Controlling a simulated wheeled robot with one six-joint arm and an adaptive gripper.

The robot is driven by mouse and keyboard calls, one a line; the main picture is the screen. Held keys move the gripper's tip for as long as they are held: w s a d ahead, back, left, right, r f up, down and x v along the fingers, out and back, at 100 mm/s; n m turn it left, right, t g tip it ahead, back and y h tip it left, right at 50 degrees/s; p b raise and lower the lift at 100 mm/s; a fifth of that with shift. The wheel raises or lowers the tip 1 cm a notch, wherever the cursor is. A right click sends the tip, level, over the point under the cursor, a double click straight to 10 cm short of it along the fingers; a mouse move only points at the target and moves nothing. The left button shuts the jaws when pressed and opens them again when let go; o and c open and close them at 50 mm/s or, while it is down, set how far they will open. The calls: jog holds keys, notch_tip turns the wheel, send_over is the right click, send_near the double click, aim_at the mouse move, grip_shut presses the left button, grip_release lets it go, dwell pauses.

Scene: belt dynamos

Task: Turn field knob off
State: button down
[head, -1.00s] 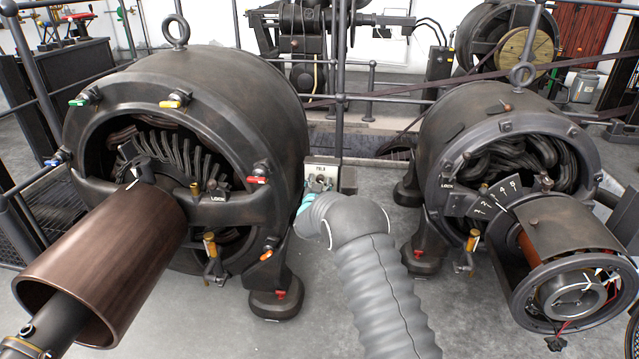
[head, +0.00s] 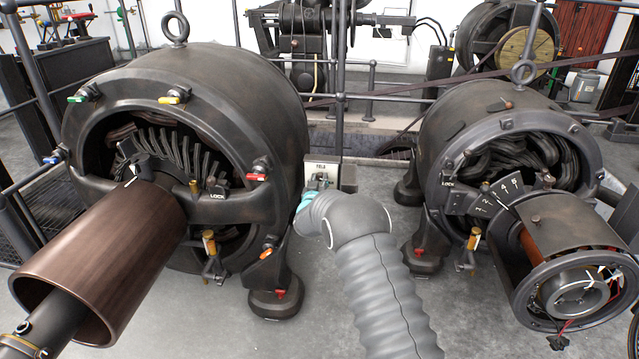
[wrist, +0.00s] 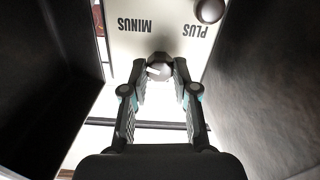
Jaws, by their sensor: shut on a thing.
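The field knob (wrist: 159,65) is a small dark round knob with a pale mark, on a white panel (wrist: 125,42) in the wrist view. The words MINUS and PLUS show upside down above it. My gripper (wrist: 160,76) is shut on the knob, one finger on each side. In the head view the white panel (head: 320,170) stands between the two dynamos, with lettering at its top. My grey sleeved arm reaches it from the front and hides its lower part. The fingers' hold cannot be made out there.
A large dark dynamo (head: 235,95) stands close on the left, another dynamo (head: 450,110) on the right. Both have jutting front parts. Dark walls flank my gripper closely in the wrist view. A round dark terminal (wrist: 209,10) sits at PLUS. Railings (head: 340,90) stand behind.

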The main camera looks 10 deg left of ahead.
jog(key=n, duration=0.5)
jog(key=shift+a+n, duration=0.1)
jog(key=shift+n, duration=0.2)
jog(key=n, duration=0.5)
jog(key=n+p, duration=0.1)
jog(key=n, duration=0.4)
jog(key=shift+a+n, duration=0.1)
jog(key=shift+n, duration=0.3)
jog(key=n+p, duration=0.1)
jog(key=n, duration=0.4)
jog(key=shift+f+p, duration=0.1)
jog(key=shift+p, duration=0.2)
jog(key=c, duration=0.9)
grip_release()
